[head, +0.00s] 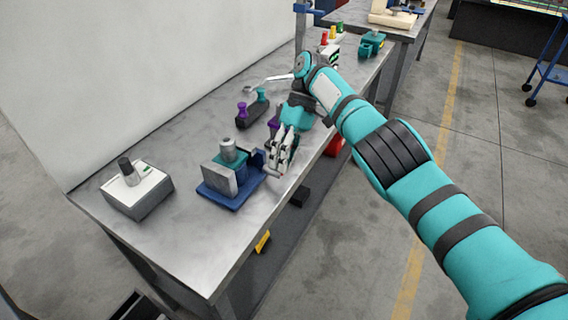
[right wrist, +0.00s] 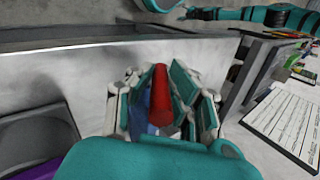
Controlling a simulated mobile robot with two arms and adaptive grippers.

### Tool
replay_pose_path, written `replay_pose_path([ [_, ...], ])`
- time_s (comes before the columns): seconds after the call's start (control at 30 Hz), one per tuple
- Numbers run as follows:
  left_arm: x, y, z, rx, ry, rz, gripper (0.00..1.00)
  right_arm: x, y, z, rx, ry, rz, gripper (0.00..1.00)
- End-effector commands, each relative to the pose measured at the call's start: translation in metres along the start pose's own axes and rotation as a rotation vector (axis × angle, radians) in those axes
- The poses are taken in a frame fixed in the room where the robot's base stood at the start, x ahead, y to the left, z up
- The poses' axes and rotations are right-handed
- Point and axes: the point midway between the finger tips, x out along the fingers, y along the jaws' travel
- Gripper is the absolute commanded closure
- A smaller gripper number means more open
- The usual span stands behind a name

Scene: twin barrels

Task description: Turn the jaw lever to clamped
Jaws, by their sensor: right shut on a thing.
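My right gripper (head: 283,150) is at the right side of a small vise with a blue base (head: 231,193), a grey jaw plate (head: 219,182) and a teal block, near the bench's front edge. In the right wrist view, the fingers of this gripper (right wrist: 163,105) are shut around a red lever handle (right wrist: 161,95), with a blue part showing behind it. In the head view the fingers hide the lever. A grey cylinder (head: 229,150) stands on the teal block. My left gripper does not show clearly in either view.
A grey-white box with a dark knob (head: 136,190) stands at the bench's left. A dark holder with purple and green knobs (head: 253,108) is farther back. A purple piece (head: 273,122) is close behind my right gripper. The bench (head: 176,258) is bare at the front left.

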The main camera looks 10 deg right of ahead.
Motion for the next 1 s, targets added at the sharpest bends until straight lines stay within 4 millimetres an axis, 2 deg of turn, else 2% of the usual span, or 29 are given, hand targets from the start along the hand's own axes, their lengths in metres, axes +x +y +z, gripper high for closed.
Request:
replay_pose_path([
  [0.27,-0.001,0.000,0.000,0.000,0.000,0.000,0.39,-0.002,-0.001,-0.001,-0.003,0.003,0.001,1.00],
  [0.3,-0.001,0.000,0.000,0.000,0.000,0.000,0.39,-0.002,-0.001,-0.001,-0.003,0.003,0.001,0.80],
  [0.47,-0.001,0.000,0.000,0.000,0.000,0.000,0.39,-0.002,-0.001,0.000,-0.003,0.003,0.001,0.60],
  [0.77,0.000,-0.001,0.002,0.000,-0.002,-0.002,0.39,-0.002,-0.001,0.000,-0.001,0.002,0.002,0.60],
  [1.0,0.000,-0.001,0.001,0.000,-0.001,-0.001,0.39,-0.018,-0.010,0.002,-0.001,0.003,0.008,0.60],
])
